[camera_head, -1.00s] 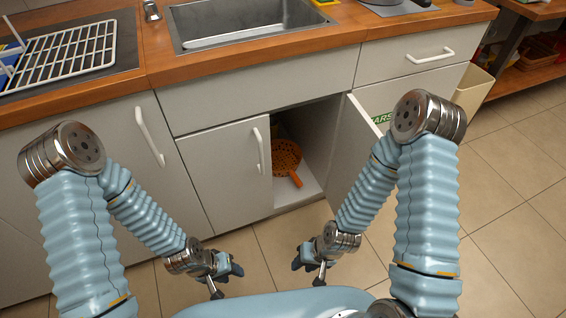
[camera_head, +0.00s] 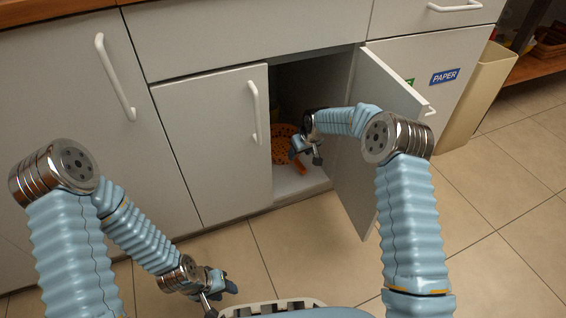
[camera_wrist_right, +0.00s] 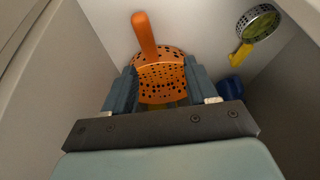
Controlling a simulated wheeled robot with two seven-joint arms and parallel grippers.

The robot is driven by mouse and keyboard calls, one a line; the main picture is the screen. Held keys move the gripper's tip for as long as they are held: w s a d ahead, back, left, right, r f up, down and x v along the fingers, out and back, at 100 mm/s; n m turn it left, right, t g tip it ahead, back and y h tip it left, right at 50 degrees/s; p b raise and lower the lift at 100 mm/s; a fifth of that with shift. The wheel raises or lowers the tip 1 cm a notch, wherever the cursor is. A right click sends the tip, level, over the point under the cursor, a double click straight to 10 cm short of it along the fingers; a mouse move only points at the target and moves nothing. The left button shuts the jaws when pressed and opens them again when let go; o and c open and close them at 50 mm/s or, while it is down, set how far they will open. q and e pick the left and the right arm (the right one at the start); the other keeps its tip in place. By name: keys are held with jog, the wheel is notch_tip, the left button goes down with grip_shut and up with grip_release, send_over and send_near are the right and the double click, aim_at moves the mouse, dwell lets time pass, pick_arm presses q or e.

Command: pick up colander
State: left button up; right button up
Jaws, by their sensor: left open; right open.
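The orange colander (camera_head: 281,146), a perforated bowl with a straight handle, lies on the floor of the open cabinet under the sink. My right gripper (camera_head: 304,150) is at the cabinet opening, in front of the colander and partly covering it. In the right wrist view the colander (camera_wrist_right: 160,75) shows between and beyond the open fingers of my right gripper (camera_wrist_right: 162,88), with its handle pointing up in the picture. I cannot tell whether the fingers touch it. My left gripper (camera_head: 216,287) is open and empty, low over the tiled floor outside the cabinet.
The closed left door (camera_head: 215,150) bounds the opening. Inside, a metal strainer with a yellow handle (camera_wrist_right: 240,54) and a blue object (camera_wrist_right: 231,86) are at the right in the wrist view. A beige bin (camera_head: 478,98) stands further right.

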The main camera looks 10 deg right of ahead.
aim_at(296, 159)
jog(key=shift+w+d+r, duration=0.1)
jog(key=shift+w+d, duration=0.2)
jog(key=shift+w, duration=0.35)
jog(key=shift+w+f, duration=0.25)
jog(key=b+x, duration=0.1)
jog(key=x, duration=0.6)
jog(key=shift+w+d+b, duration=0.1)
jog(key=shift+w+b, duration=0.05)
jog(key=shift+b, duration=0.25)
jog(key=x, duration=0.1)
jog(key=b+x, duration=0.1)
jog(key=x, duration=0.1)
jog(key=b+x, duration=0.1)
jog(key=x, duration=0.1)
jog(key=shift+w+d+f, duration=0.1)
jog(key=shift+d+f, duration=0.15)
jog(key=shift+f, duration=0.05)
pick_arm(q)
notch_tip(296, 159, down, 5)
jog(key=shift+w+r, duration=0.1)
jog(key=shift+w, duration=0.05)
pick_arm(e)
jog(key=shift+c, duration=0.3)
grip_shut()
